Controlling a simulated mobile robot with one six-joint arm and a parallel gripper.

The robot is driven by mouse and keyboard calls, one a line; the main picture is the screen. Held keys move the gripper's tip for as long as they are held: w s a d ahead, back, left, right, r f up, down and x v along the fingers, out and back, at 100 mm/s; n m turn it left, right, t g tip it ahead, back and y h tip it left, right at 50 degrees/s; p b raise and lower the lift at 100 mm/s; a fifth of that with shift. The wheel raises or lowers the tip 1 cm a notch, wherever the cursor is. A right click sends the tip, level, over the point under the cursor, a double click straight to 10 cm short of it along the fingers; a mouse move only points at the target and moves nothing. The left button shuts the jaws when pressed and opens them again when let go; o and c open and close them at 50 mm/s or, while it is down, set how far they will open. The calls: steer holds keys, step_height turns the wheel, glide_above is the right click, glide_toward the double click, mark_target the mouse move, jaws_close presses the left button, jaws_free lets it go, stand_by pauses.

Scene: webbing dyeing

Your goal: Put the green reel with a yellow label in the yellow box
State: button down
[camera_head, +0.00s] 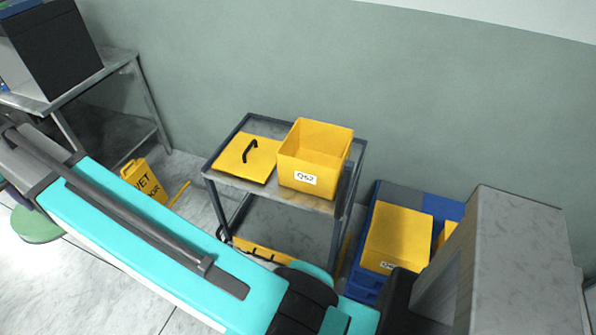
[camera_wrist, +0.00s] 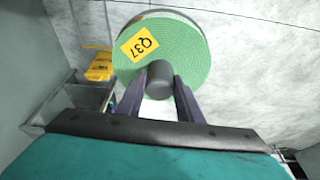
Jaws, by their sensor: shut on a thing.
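The green reel (camera_wrist: 188,50) with a yellow label (camera_wrist: 139,44) reading Q37 is in the wrist view. My gripper (camera_wrist: 160,80) is shut on the dark grey hub at the reel's lower edge in that view, one finger on each side. An open yellow box (camera_head: 310,165) with a white label, seemingly Q52, stands upright on a grey cart (camera_head: 245,184) in the head view. The visible part of its inside looks empty.
A yellow lid (camera_head: 235,154) with a black handle lies on the cart left of the box. Another yellow box (camera_head: 398,238) sits by blue crates (camera_head: 362,285) at the right. A yellow floor sign (camera_head: 147,180) and a steel table (camera_head: 118,62) are at the left.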

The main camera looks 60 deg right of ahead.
steer(key=s+d+f+m+g+h+b, duration=0.15)
steer(key=s+d+m, duration=0.3)
steer(key=d, duration=0.95)
steer(key=s+d+f+m+h, duration=0.1)
steer(key=s+d+f+m, duration=0.3)
steer(key=d, duration=1)
steer(key=s+d+f+m+g+h+b, duration=0.1)
steer(key=s+d+m, duration=0.3)
steer(key=d, duration=1)
steer(key=s+d+f+m+g+b, duration=0.1)
steer(key=s+d+f+m+g, duration=0.15)
steer(key=s+d+m, duration=0.75)
steer(key=s+d+f+m+g+b, duration=0.1)
steer(key=s+d+f+m+b, duration=0.2)
steer(key=s+d, duration=1.35)
steer(key=s+a+f, duration=0.1)
steer(key=s+f, duration=0.3)
steer(key=f, duration=0.3)
steer(key=shift+s+a+f+m+y, duration=0.25)
steer(key=shift+f+m+y, duration=0.1)
steer(key=shift+f+y, duration=0.1)
step_height(320, 180, down, 6)
steer(key=p, duration=0.1)
steer(key=shift+f, duration=0.2)
